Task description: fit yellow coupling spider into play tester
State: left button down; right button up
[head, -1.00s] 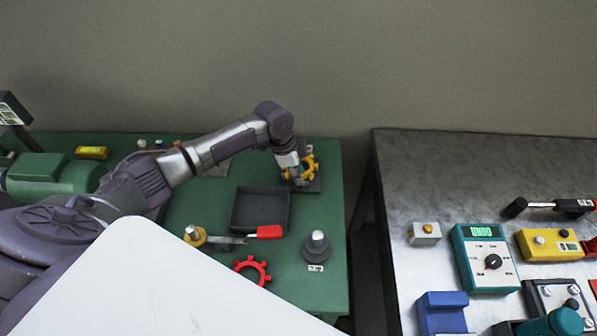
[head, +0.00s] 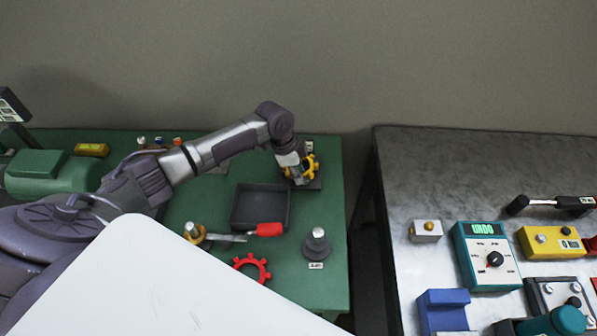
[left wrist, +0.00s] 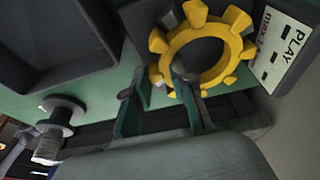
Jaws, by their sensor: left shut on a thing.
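The yellow coupling spider (head: 309,166) is a toothed ring at the far right of the green bench. It fills the upper middle of the left wrist view (left wrist: 169,54). My left gripper (head: 300,176) is shut on its rim, one finger passing into the ring's opening. The play tester (head: 312,184) is a dark block with a white PLAY label (left wrist: 284,47). The spider is over or against the tester; I cannot tell whether it is seated. My right gripper is not in view.
A dark empty tray (head: 243,228) stands just left of the tester. A red toothed ring (head: 252,268), a red-handled tool (head: 267,230) and a grey post (head: 316,244) lie nearer. A gap separates the green bench from the grey bench (head: 400,180).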

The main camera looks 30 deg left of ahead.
pick_arm(q)
jog(key=shift+f, duration=0.1)
jog(key=c, duration=0.9)
grip_release()
jog(key=v, duration=1.2)
jog(key=shift+w, duration=0.15)
